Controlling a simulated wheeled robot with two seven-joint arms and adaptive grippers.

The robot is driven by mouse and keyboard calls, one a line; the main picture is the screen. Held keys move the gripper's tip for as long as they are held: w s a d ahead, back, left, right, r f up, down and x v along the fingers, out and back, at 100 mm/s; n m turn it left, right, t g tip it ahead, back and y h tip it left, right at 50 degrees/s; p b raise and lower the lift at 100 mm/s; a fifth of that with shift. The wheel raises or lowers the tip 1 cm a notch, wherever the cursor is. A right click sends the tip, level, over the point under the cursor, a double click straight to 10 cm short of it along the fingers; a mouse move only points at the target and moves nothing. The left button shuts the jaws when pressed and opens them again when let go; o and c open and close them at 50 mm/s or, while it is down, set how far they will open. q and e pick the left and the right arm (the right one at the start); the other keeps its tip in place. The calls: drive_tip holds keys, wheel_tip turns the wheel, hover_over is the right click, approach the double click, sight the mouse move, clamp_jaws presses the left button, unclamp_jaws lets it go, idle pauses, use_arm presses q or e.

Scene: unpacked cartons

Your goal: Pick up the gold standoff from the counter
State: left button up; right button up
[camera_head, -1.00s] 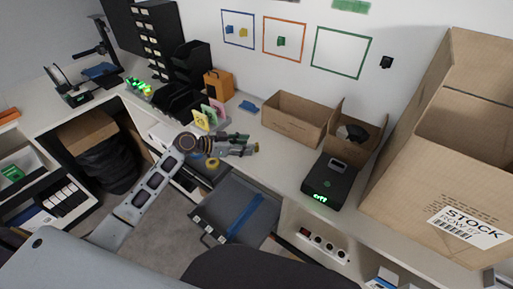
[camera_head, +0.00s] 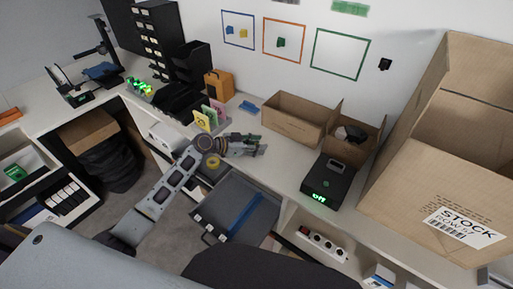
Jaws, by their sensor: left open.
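My left gripper (camera_head: 259,148) reaches in from the left over the counter (camera_head: 283,162), its fingers pointing right. Its jaws are open. I cannot make out the gold standoff in the current view. The spot by the fingertips, where a small gold piece showed earlier, is covered by the gripper. Whether the fingers touch anything there is too small to tell. My right gripper is not in view.
An open cardboard box (camera_head: 293,121) stands behind the gripper. A black scale (camera_head: 328,182) is to the right, before a large carton (camera_head: 437,185). Colored cards (camera_head: 210,117) stand to the left. An open drawer (camera_head: 237,212) lies below the counter edge.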

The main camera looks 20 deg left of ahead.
use_arm(q)
clamp_jaws()
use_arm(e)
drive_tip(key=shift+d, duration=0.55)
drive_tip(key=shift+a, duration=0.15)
use_arm(q)
drive_tip(key=shift+r, duration=0.75)
wheel_tip(320, 180, up, 8)
drive_tip(key=shift+f+b, duration=0.15)
drive_tip(key=shift+b, duration=0.25)
drive_tip(key=shift+r, duration=0.4)
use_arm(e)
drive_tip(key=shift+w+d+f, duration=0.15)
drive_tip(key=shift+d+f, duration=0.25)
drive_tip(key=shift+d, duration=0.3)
